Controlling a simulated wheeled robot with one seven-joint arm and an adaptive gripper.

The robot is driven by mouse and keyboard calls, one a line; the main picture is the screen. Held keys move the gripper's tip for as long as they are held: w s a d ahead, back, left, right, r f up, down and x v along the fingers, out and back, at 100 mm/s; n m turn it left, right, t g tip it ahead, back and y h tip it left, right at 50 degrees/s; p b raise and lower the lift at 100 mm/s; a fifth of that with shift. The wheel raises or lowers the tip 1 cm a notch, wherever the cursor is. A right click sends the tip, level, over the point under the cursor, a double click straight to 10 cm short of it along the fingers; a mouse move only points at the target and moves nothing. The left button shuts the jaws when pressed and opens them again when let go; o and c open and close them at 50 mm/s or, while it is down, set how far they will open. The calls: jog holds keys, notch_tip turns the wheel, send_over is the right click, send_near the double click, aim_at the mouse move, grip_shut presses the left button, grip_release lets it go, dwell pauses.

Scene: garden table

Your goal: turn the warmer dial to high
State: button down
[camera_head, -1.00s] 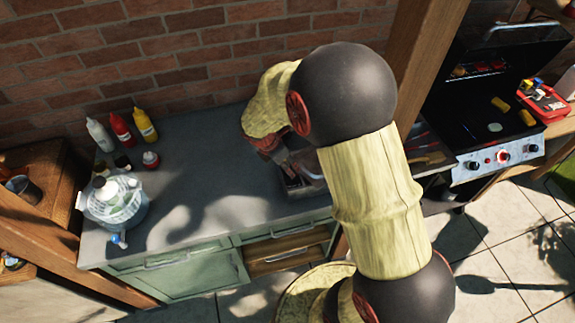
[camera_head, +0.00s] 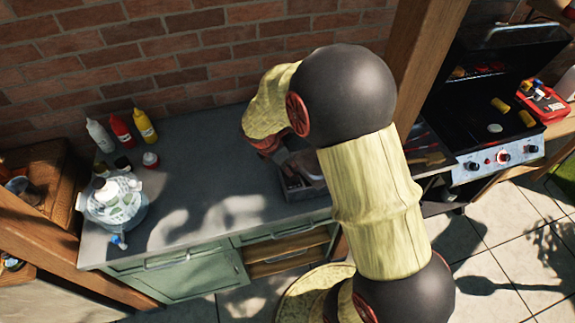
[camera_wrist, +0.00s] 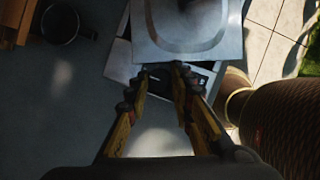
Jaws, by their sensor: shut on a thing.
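The warmer (camera_wrist: 183,38) is a grey metal box with a recessed top at the top of the wrist view. Its dark front panel (camera_wrist: 203,78) shows beside my fingertips. In the head view the warmer (camera_head: 304,192) stands on the counter, partly hidden behind my arm. My gripper (camera_wrist: 162,72) has its fingertips close together at the warmer's front panel, shut on what appears to be the dial. The dial itself is hidden between the fingertips, so its setting cannot be read.
The grey counter (camera_head: 190,165) is clear left of the warmer. Three bottles (camera_head: 122,132) and a clear drink dispenser (camera_head: 114,203) stand at its left. A grill (camera_head: 490,110) with knobs stands at the right. A wooden post (camera_head: 420,60) rises behind my arm.

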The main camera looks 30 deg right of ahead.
jog(key=shift+m, duration=0.4)
jog(key=m+g+p, duration=0.1)
jog(key=m+p, duration=0.1)
jog(key=m, duration=0.1)
jog(key=shift+w+m+g, duration=0.15)
jog(key=shift+m+g, duration=0.25)
jog(key=m+g+p, duration=0.1)
jog(key=m, duration=0.2)
jog(key=m+g+y+p, duration=0.1)
jog(key=m+p, duration=0.1)
jog(key=m, duration=0.1)
jog(key=shift+w+d, duration=0.15)
jog(key=m+y, duration=0.1)
jog(key=m, duration=0.2)
jog(key=m+g+y+p, duration=0.1)
jog(key=m, duration=0.1)
jog(key=shift+d+m, duration=0.1)
jog(key=shift+m, duration=0.3)
jog(key=m+y, duration=0.1)
jog(key=m, duration=0.2)
jog(key=m+y+p, duration=0.1)
jog(key=m, duration=0.2)
jog(key=shift+d+y, duration=0.15)
jog(key=shift+y, duration=0.25)
jog(key=shift+m, duration=0.3)
jog(key=c, duration=1.6)
grip_release()
